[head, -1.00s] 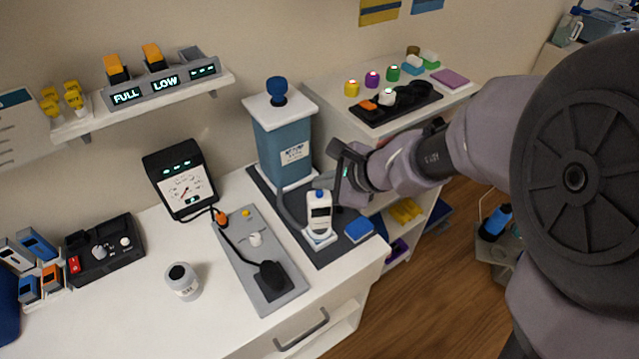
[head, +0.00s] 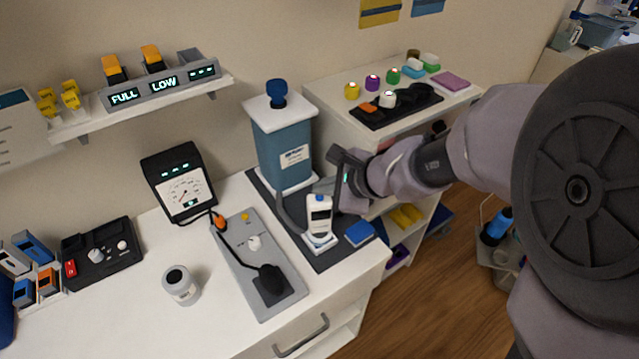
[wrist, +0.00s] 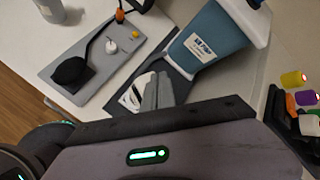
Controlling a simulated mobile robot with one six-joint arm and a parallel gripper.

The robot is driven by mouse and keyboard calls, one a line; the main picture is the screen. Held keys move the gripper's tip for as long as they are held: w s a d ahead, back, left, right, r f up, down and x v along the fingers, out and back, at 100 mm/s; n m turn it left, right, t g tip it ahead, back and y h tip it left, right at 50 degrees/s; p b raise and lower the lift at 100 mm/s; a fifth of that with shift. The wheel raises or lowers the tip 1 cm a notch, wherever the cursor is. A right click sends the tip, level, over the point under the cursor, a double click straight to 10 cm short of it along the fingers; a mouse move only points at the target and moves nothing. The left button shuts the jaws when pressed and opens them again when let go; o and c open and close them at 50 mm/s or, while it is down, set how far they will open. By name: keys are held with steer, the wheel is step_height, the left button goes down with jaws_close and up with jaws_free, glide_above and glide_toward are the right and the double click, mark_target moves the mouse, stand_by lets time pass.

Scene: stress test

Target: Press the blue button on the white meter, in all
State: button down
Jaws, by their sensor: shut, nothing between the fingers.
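The white meter (head: 318,228) stands upright in its white holder on a dark mat, in front of a blue dispenser with a white lid. Its blue button (head: 320,198) is on top and shows in the head view. My gripper (head: 323,186) comes in from the right, its grey fingers close above and behind the button; I cannot tell whether they touch it. In the wrist view the shut, empty fingers (wrist: 157,90) cover much of the meter (wrist: 135,95), and the button is hidden.
The blue dispenser (head: 283,155) stands close behind the meter. A blue block (head: 359,233) lies to its right. A grey board (head: 240,250) with a cable and dark plug lies to the left, near a dial gauge (head: 183,192) and a white jar (head: 180,286).

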steer(key=shift+f, duration=0.25)
steer(key=shift+r, duration=0.15)
stand_by(0.3)
steer(key=shift+r+p, duration=0.5)
steer(key=shift+r, duration=0.3)
step_height(320, 180, up, 5)
steer(key=p, duration=0.4)
stand_by(0.3)
